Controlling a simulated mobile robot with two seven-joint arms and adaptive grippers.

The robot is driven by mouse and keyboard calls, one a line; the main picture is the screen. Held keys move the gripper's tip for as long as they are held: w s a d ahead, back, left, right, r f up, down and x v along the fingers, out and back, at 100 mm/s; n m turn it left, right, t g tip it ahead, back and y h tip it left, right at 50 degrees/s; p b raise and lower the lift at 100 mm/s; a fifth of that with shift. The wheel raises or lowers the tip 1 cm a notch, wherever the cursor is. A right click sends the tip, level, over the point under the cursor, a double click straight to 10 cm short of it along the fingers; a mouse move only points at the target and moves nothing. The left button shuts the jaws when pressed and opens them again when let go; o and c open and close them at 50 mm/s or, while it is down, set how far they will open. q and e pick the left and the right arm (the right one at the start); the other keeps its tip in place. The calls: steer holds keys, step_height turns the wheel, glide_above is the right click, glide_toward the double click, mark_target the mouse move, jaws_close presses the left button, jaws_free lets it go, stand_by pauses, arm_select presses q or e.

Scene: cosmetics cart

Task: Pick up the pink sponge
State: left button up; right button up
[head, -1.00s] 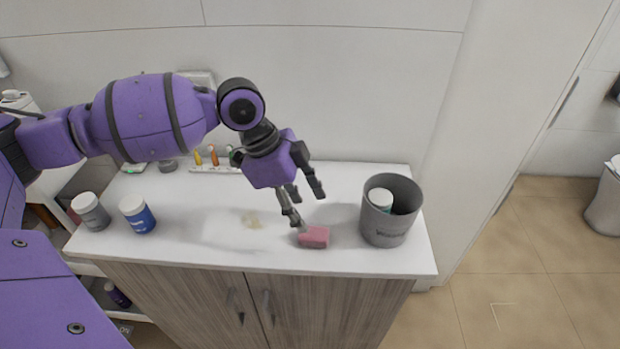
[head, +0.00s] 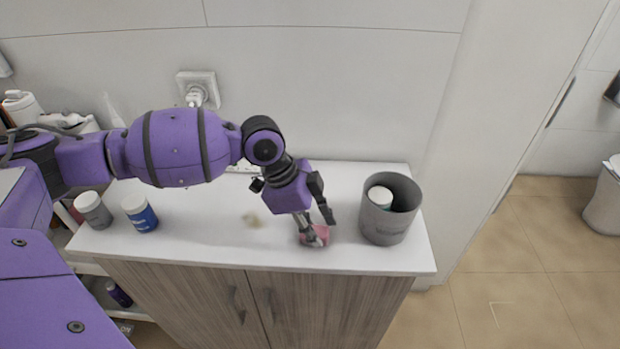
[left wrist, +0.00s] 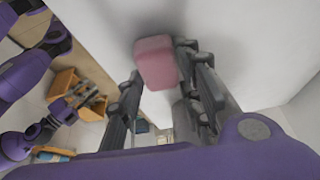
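The pink sponge (head: 318,238) lies on the white countertop near its front edge, left of the grey bin. My left gripper (head: 318,229) reaches down over it, with one finger on either side, and partly hides it in the head view. In the left wrist view the sponge (left wrist: 156,62) shows at the fingertips of my left gripper (left wrist: 165,75). The fingers are spread, with the right one close against the sponge's side; firm contact cannot be told. My right arm seems to show small at the left of the wrist view; its finger state is unclear.
The grey bin (head: 372,222) with a white-lidded jar (head: 380,197) in it stands close right of the sponge. A blue jar (head: 140,214) and a grey jar (head: 93,210) stand at the counter's left.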

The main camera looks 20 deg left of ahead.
arm_select(q)
steer(key=shift+c, duration=1)
steer(key=shift+r, duration=0.15)
steer(key=shift+r, duration=0.6)
steer(key=s+r+p, duration=0.1)
steer(key=s+r, duration=1)
steer(key=s, duration=0.3)
steer(key=shift+d+r, duration=0.25)
